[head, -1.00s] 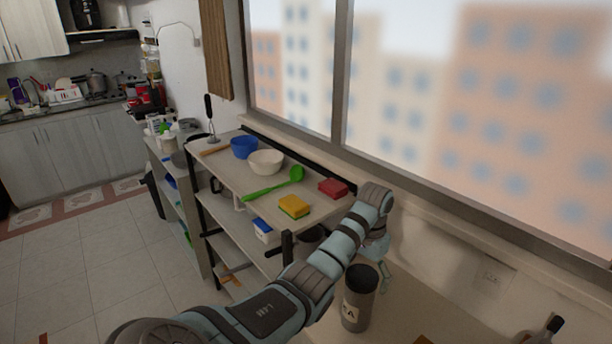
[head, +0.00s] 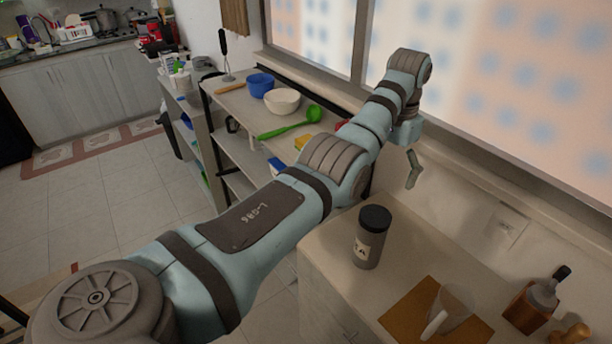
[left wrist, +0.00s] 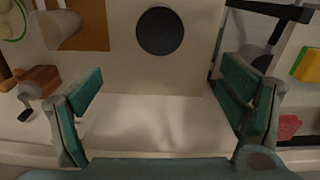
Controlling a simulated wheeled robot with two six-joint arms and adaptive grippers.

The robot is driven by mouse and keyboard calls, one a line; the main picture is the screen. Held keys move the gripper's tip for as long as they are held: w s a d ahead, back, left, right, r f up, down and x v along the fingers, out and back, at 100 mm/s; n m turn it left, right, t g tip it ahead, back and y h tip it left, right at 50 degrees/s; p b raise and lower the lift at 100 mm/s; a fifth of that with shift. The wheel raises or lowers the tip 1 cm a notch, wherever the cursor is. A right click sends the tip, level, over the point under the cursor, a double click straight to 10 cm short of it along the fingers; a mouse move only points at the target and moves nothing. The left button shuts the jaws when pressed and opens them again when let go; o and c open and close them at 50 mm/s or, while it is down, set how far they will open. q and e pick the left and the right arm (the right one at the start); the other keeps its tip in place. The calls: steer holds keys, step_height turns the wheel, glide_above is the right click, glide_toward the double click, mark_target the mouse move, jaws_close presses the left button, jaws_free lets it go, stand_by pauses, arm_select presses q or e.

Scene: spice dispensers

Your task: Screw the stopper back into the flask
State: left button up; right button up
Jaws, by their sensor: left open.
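A dark cylindrical container (head: 371,250) with a black lid and a pale label stands upright on the counter. It may be the flask. In the left wrist view its round black top (left wrist: 160,31) shows ahead of my fingers, apart from them. I cannot make out a separate stopper. My left gripper (head: 412,168) is beyond and above the container, near the wall under the window. In the left wrist view my left gripper (left wrist: 165,104) has its fingers wide apart with nothing between them. My right gripper is not in view.
A clear vessel (head: 450,306) stands on a brown board (head: 406,311). A wooden grinder (head: 531,309) stands at right. The shelf (head: 233,102) holds a blue bowl (head: 260,84), white bowl (head: 282,102) and green spoon (head: 290,124).

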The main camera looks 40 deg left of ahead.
mark_target(367, 221)
arm_select(q)
steer(key=shift+t+y, duration=0.4)
steer(key=s+f, duration=0.1)
steer(key=f, duration=0.4)
steer(key=s+f, duration=0.1)
steer(key=f, duration=0.4)
steer(key=s+f, duration=0.1)
steer(key=f, duration=0.4)
steer(key=shift+s+a, duration=0.15)
steer(key=shift+a, duration=0.2)
steer(key=s+f+t+b, duration=0.1)
steer(key=s+f, duration=1.7)
steer(key=f, duration=0.5)
steer(key=shift+s+n, duration=0.2)
steer(key=shift+n, duration=0.1)
steer(key=shift+d, duration=0.1)
